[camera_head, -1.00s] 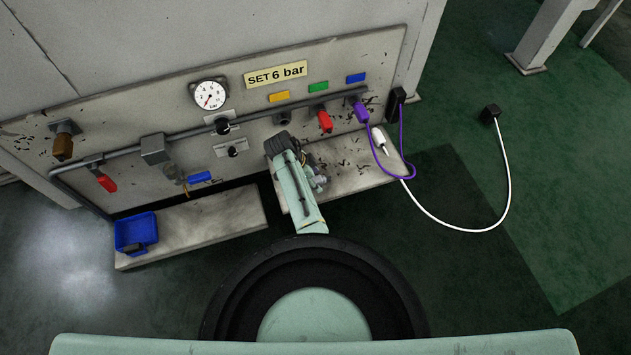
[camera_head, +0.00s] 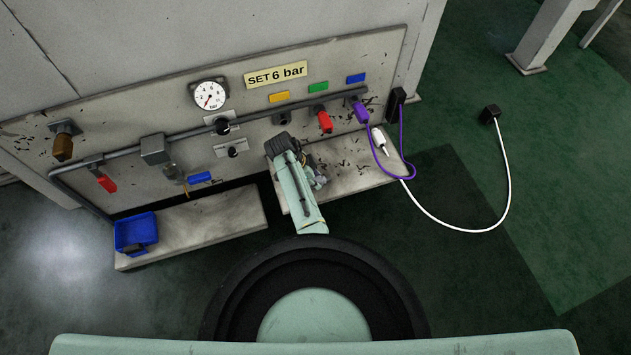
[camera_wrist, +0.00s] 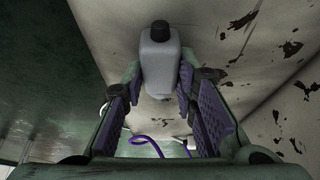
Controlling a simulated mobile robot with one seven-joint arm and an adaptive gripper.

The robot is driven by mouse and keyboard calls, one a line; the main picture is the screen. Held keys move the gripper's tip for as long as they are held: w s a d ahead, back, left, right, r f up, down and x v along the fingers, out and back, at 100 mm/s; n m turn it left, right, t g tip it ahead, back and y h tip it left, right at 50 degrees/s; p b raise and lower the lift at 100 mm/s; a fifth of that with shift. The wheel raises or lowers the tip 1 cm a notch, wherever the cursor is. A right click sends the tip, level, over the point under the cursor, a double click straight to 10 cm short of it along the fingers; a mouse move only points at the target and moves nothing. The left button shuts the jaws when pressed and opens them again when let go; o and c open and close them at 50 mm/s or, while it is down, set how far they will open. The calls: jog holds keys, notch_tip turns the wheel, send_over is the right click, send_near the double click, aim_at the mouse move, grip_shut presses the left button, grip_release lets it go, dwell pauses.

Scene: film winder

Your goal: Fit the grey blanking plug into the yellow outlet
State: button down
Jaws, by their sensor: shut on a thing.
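The grey blanking plug (camera_wrist: 160,62), a pale block with a short black end, sits between the purple pads of my gripper (camera_wrist: 159,86) in the wrist view. My gripper (camera_head: 278,143) is shut on it. In the head view the yellow tag (camera_head: 279,96) is on the panel, and the outlet (camera_head: 281,118) below it on the pipe is just above my gripper. The plug is hidden by my arm in the head view. I cannot tell whether it touches the outlet.
Beside the yellow outlet are a red-handled fitting (camera_head: 325,122) under the green tag and a purple connector (camera_head: 361,112) under the blue tag. A dial gauge (camera_head: 209,94) and knobs are to the left. A bench ledge (camera_head: 350,178) lies below; a blue bin (camera_head: 136,231) stands far left.

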aim_at(320, 178)
jog(key=shift+r, duration=0.1)
jog(key=shift+r+p, duration=0.45)
jog(key=shift+p, duration=0.05)
notch_tip(320, 178, up, 3)
jog(key=p, duration=0.3)
jog(key=shift+r, duration=0.2)
jog(key=s+a+p, duration=0.3)
jog(key=s+p, duration=0.7)
jog(key=s, duration=0.5)
jog(key=shift+s+r, duration=0.3)
jog(key=shift+s, duration=0.05)
jog(key=shift+a, duration=0.1)
jog(key=c, duration=1.9)
grip_release()
grip_shut()
